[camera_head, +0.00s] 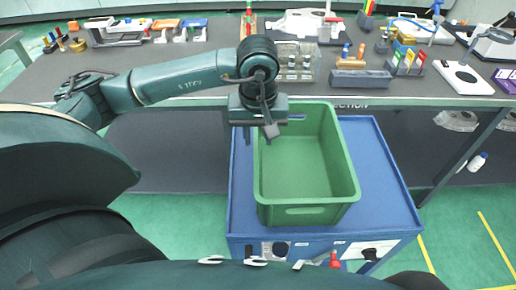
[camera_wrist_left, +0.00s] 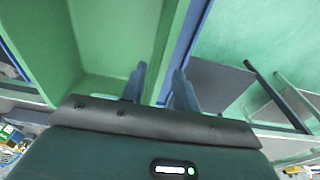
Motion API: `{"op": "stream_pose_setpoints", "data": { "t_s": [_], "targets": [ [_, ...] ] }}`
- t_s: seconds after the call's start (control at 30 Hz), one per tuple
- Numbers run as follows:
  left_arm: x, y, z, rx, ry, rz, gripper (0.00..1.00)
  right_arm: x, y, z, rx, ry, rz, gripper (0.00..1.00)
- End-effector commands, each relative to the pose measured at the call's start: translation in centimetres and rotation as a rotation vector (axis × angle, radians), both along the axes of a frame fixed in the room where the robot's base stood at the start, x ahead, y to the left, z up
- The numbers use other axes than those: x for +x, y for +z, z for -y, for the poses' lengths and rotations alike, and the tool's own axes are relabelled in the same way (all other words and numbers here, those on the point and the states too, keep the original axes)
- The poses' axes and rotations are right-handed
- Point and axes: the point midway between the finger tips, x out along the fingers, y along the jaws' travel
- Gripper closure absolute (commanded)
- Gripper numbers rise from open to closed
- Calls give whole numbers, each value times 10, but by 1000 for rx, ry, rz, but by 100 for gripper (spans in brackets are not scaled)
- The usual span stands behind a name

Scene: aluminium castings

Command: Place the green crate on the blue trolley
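The green crate (camera_head: 305,160) is empty and stands upright on the blue trolley (camera_head: 385,180), with blue top showing around it. My left gripper (camera_head: 262,136) points down at the crate's left wall, near its back corner. In the left wrist view its two fingers (camera_wrist_left: 158,88) stand apart, one on the inner side of the crate's wall (camera_wrist_left: 172,40) and one outside it. A gap shows between the fingers, and they do not look clamped on the wall. My right gripper is in neither view.
A grey workbench (camera_head: 200,95) runs behind the trolley, with castings, a grey block (camera_head: 360,78), coloured bins (camera_head: 408,60) and tools on it. A bench leg stands close to the trolley's right. Green floor (camera_head: 460,225) with yellow lines is free at the right.

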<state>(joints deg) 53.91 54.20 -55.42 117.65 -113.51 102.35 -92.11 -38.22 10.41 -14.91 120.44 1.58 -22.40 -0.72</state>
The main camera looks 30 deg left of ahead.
Motion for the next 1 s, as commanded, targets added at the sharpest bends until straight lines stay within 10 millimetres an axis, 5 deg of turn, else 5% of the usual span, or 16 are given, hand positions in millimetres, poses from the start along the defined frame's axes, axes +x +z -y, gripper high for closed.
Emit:
{"op": "stream_pose_setpoints", "data": {
  "t_s": [0.3,1.0],
  "targets": [
    [-5,47,4,0,0,1,70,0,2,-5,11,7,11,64],
    [-6,52,4,0,0,-1,70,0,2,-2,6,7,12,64]
  ]
}}
